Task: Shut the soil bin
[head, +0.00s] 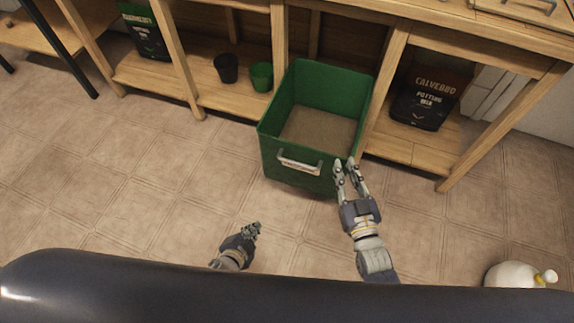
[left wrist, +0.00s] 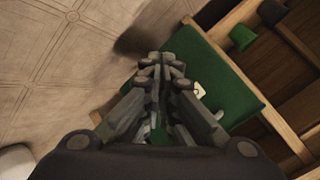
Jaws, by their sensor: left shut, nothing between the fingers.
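The soil bin (head: 275,158) is a green, open-topped drawer with brown soil inside and a pale bar handle (head: 300,162) on its front. It stands pulled out from the wooden bench, over the floor. My right gripper (head: 346,164) is at the bin's front right corner, fingers apart with nothing between them; I cannot tell if it touches the bin. My left gripper (head: 256,228) is shut and empty, in front of the bin and apart from it. In the left wrist view its fingers (left wrist: 160,62) are together, with the green bin (left wrist: 235,90) beyond them.
The bench shelves hold a dark pot (head: 226,68), a green pot (head: 261,77), a green-and-black bag (head: 146,35) and a potting soil bag (head: 428,95). A bench leg (head: 385,85) stands right of the bin. A white bottle (head: 515,275) is on the floor at lower right. The tiled floor left of the bin is clear.

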